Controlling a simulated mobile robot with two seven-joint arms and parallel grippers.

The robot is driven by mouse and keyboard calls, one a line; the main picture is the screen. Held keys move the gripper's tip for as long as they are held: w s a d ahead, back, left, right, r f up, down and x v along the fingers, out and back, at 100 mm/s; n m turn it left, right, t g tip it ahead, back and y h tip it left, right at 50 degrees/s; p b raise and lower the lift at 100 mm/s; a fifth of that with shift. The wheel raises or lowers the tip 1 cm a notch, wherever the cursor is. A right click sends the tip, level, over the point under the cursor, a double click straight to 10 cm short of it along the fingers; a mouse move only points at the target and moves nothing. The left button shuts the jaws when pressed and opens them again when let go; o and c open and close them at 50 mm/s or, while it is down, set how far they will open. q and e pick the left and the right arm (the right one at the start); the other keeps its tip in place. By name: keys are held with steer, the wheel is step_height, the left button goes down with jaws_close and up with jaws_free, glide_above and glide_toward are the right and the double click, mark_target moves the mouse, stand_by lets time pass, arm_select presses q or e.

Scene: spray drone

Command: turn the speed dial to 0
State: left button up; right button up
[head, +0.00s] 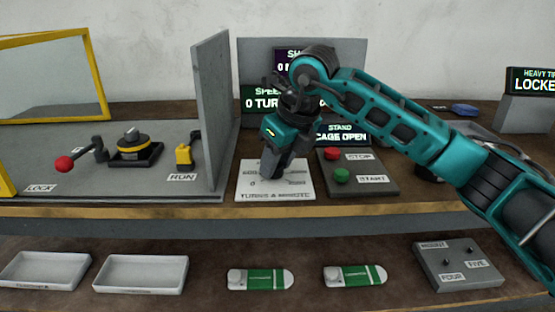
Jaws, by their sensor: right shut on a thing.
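The speed dial's white plate (247,188) lies on the bench, with marks, a "0" and a label along its front edge reading something like "TURNS A MINUTE". My right gripper (272,172) points down onto the middle of this plate. It is shut on the dial's knob, which its fingers hide, so I cannot tell where the knob points. Behind it, a speed display (258,103) reads "0 TUR...", partly covered by my right arm. My left gripper is not in view.
Right of the plate is a panel (385,184) with red STOP and green START buttons. A grey wall (210,120) stands left, beside a red-knobbed lever (64,163) and a yellow RUN switch (184,154). White trays (140,289) sit on the lower shelf.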

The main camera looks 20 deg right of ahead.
steer(key=c, duration=0.4)
steer(key=shift+c, duration=0.2)
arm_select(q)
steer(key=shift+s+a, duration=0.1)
arm_select(e)
steer(key=shift+n, duration=0.3)
